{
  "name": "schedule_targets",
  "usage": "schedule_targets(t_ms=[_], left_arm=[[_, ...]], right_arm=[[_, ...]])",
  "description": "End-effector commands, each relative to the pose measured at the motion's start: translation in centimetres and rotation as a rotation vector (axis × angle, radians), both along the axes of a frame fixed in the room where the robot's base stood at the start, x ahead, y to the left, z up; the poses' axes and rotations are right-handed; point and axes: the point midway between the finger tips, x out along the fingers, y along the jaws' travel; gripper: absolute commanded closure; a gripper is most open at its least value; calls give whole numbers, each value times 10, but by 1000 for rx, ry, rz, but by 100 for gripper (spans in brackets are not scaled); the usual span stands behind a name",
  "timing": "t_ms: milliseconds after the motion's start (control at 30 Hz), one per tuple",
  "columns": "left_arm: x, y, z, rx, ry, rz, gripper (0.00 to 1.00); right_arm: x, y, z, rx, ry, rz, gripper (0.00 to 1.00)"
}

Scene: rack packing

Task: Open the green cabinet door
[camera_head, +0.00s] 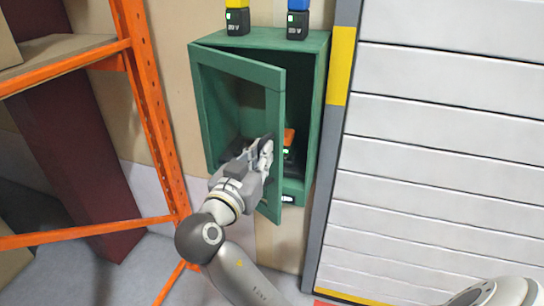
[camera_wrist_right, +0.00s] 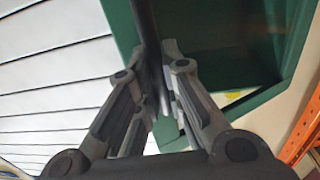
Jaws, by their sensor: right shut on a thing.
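The green cabinet (camera_head: 318,90) hangs on the wall in the head view. Its door (camera_head: 272,95) stands ajar, with its hinge side at the left and its free edge swung out toward me. My right gripper (camera_head: 264,150) is at the free edge of the door, around mid-height. It is shut on a dark upright bar (camera_wrist_right: 147,40), which looks like the door handle and runs between its fingers in the right wrist view. The gripper hides part of the door and the cabinet opening. My left gripper is not in view.
Two battery tools, one yellow (camera_head: 236,20) and one blue (camera_head: 297,22), stand on the cabinet top. An orange item (camera_head: 289,137) is inside. An orange rack (camera_head: 148,90) stands left of the cabinet; a white slatted shutter (camera_head: 440,130) is at the right.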

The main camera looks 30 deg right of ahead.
Motion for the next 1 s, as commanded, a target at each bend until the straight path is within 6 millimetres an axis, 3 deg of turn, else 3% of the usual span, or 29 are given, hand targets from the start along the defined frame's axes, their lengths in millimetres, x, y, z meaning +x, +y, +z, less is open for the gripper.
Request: schedule_targets(t_ms=[233, 667, 700, 867, 1000], left_arm=[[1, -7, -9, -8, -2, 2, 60], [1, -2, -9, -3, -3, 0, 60], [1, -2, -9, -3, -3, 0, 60], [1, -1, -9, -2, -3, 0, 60], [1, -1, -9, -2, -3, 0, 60]], right_arm=[[-1, 18, -1, -1, 3, 1, 100], [-1, 21, 0, -2, 4, 0, 100], [-1, 21, 0, -2, 4, 0, 89], [-1, 21, 0, -1, 3, 0, 69], [-1, 21, 0, -1, 2, 0, 68]])
